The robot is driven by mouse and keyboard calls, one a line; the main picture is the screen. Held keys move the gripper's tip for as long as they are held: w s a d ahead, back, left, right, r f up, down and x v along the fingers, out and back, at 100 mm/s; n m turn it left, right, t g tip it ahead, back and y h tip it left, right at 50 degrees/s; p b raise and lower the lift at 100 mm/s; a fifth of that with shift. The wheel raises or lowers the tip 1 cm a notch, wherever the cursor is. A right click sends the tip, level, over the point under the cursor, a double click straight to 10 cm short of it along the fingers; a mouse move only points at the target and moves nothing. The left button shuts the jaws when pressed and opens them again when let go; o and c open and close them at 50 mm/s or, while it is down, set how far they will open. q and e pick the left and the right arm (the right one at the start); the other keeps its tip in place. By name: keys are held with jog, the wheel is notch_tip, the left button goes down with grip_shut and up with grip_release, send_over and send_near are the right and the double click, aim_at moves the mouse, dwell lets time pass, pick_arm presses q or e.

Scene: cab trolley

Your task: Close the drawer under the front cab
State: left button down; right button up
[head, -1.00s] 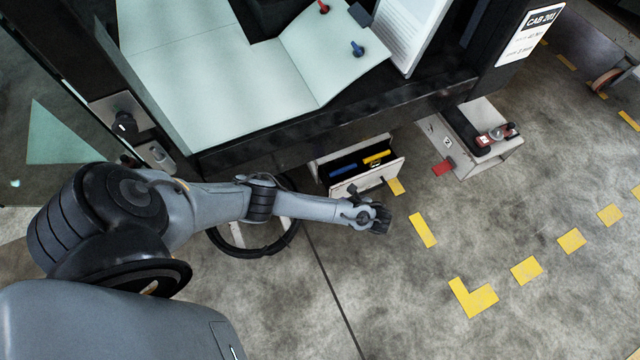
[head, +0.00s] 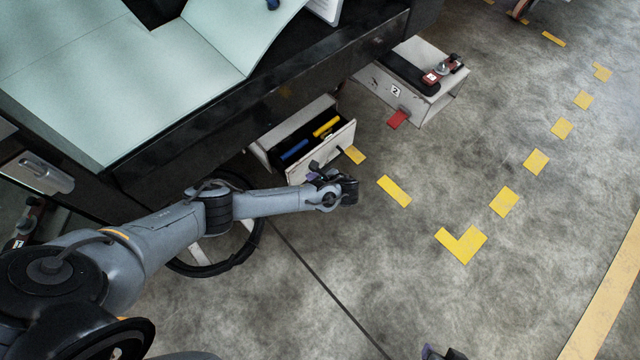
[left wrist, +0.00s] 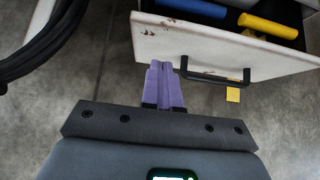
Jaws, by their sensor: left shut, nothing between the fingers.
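The drawer (head: 321,154) under the front cab (head: 230,105) stands open, with its pale front panel facing out. A blue item (head: 294,150) and a yellow item (head: 326,126) lie inside. Its dark bar handle shows in the left wrist view (left wrist: 215,77). My left gripper (head: 314,168) is shut and empty in front of the panel. In the left wrist view its purple fingers (left wrist: 163,68) are together at the panel's lower edge, left of the handle; I cannot tell whether they touch it. What looks like my right gripper (head: 430,351) is cut off at the bottom edge.
A black-rimmed wheel (head: 215,268) is below my left forearm. Open concrete floor with yellow markings (head: 462,245) lies to the right.

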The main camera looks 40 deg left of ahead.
aim_at(298, 167)
pick_arm(q)
jog(key=shift+w+a+f+b, duration=0.2)
jog(key=shift+a+b, duration=0.25)
jog(key=shift+a, duration=0.4)
jog(key=shift+w+a+f+b, duration=0.15)
jog(key=shift+a+b, duration=0.25)
jog(key=shift+a, duration=0.4)
jog(key=shift+w+a+f+b, duration=0.2)
jog(key=shift+a+b, duration=0.25)
jog(key=shift+a, duration=0.4)
pick_arm(e)
notch_tip(298, 167, down, 4)
jog(key=shift+r, duration=0.2)
pick_arm(q)
jog(key=shift+d, duration=0.1)
pick_arm(e)
jog(key=shift+d, duration=0.1)
